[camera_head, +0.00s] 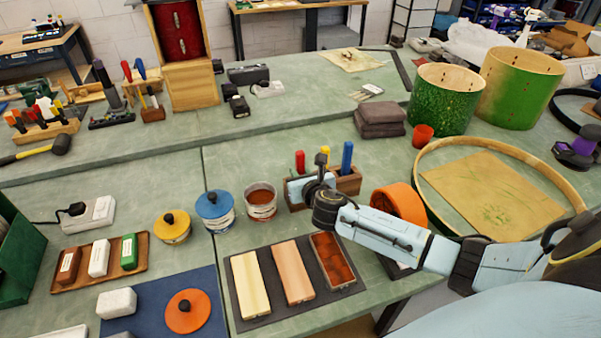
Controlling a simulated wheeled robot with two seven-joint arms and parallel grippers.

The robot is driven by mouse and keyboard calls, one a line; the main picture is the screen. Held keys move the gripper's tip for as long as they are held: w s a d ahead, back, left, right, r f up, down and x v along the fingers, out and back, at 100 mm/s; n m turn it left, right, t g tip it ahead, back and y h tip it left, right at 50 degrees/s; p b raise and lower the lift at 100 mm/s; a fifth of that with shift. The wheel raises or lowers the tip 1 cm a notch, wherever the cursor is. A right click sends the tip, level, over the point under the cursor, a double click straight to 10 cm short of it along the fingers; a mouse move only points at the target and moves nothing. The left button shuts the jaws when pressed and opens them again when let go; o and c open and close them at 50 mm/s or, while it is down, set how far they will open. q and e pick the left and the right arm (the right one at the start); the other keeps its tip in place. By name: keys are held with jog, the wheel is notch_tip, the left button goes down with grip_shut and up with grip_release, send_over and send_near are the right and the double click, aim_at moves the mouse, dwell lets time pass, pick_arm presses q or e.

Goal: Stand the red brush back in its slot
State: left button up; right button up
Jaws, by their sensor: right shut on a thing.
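The red brush (300,161) shows only as a red handle, upright, at the left end of a wooden holder (348,184). My right gripper (299,187) is at that left end, shut on the red brush, and hides its lower part. I cannot see whether the brush's lower end is inside the slot. A blue brush (347,157) stands in the holder's right part. A yellow handle (324,154) shows between them, partly behind my gripper. My left gripper is not in view.
An open tin (261,203), a blue-lidded tin (214,212) and a yellow-lidded tin (172,228) stand left of the holder. A dark tray (243,312) with blocks lies in front. Bench behind the holder is clear.

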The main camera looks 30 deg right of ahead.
jog(key=o, duration=0.8)
jog(key=p+v, duration=0.1)
jog(key=v, duration=1.2)
jog(key=shift+s+a+r, duration=0.1)
jog(key=shift+s, duration=0.05)
